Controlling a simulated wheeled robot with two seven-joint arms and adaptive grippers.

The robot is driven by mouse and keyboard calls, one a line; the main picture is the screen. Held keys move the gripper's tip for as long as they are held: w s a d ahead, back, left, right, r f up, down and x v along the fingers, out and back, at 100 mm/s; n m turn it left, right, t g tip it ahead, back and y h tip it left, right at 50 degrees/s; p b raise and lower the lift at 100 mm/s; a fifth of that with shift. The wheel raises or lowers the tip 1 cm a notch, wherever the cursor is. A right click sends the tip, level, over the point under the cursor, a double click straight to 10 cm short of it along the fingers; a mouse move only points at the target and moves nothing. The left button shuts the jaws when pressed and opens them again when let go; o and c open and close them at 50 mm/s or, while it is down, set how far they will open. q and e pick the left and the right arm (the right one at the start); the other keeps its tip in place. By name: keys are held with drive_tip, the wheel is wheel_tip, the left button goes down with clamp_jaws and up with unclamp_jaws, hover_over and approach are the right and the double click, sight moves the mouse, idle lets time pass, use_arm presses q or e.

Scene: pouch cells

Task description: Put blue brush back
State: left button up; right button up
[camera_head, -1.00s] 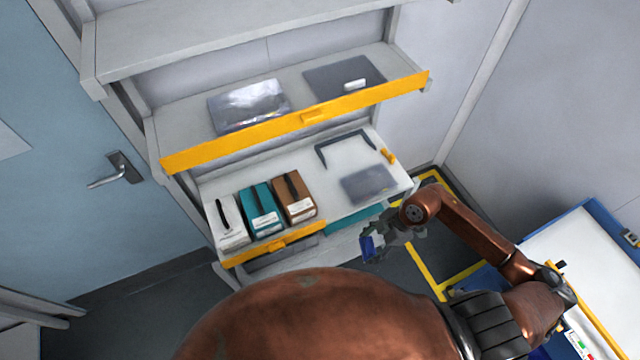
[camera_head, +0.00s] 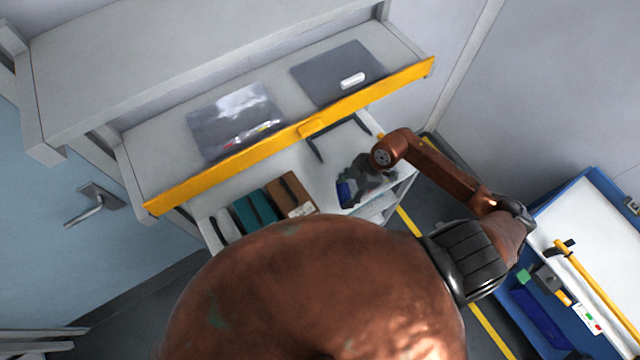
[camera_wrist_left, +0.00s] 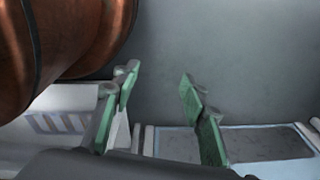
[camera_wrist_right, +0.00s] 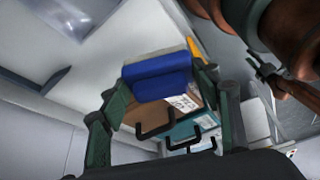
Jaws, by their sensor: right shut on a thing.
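The blue brush (camera_head: 345,193) is held in my right gripper (camera_head: 355,183), above the right part of the lower shelf (camera_head: 325,180). In the right wrist view the brush's blue block (camera_wrist_right: 160,82), with a pale strip along its upper edge, sits between the two green fingers. The gripper hides much of the shelf below it, so I cannot tell whether the brush touches the shelf. My left gripper (camera_wrist_left: 160,105) shows only in the left wrist view, with its green fingers apart and nothing between them.
A brown box (camera_head: 292,192) and a teal box (camera_head: 256,212) stand left on the lower shelf; a dark bracket (camera_head: 335,140) lies behind. The upper shelf's yellow front edge (camera_head: 290,137) overhangs. A blue-rimmed cart (camera_head: 600,182) with tools stands at right.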

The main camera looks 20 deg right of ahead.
drive_tip(key=w+a+f, duration=0.1)
drive_tip(key=w+f, duration=0.1)
drive_tip(key=w, duration=0.1)
drive_tip(key=w+a+f, duration=0.1)
drive_tip(key=w+f, duration=0.1)
drive_tip(key=w+a+f+p, duration=0.1)
drive_tip(key=w+f, duration=0.2)
drive_tip(key=shift+w+a, duration=0.3)
drive_tip(key=shift+a, duration=0.05)
drive_tip(key=shift+w+f, duration=0.25)
drive_tip(key=shift+f, duration=0.05)
drive_tip(key=shift+w+a+f, duration=0.15)
drive_tip(key=shift+w+f, duration=0.05)
drive_tip(key=shift+f, duration=0.05)
wheel_tip(320, 180, down, 2)
drive_tip(key=shift+a, duration=0.1)
drive_tip(key=shift+f+p, duration=0.3)
drive_tip(key=shift+f, duration=0.35)
drive_tip(key=o, duration=1.1)
use_arm(q)
drive_tip(key=shift+w+r, duration=0.2)
drive_tip(key=shift+r, duration=0.25)
drive_tip(key=shift+w+r, duration=0.2)
drive_tip(key=shift+r, duration=0.25)
drive_tip(key=shift+s+f+b, duration=0.25)
drive_tip(key=shift+f+b, duration=0.4)
use_arm(e)
drive_tip(key=v, duration=1.2)
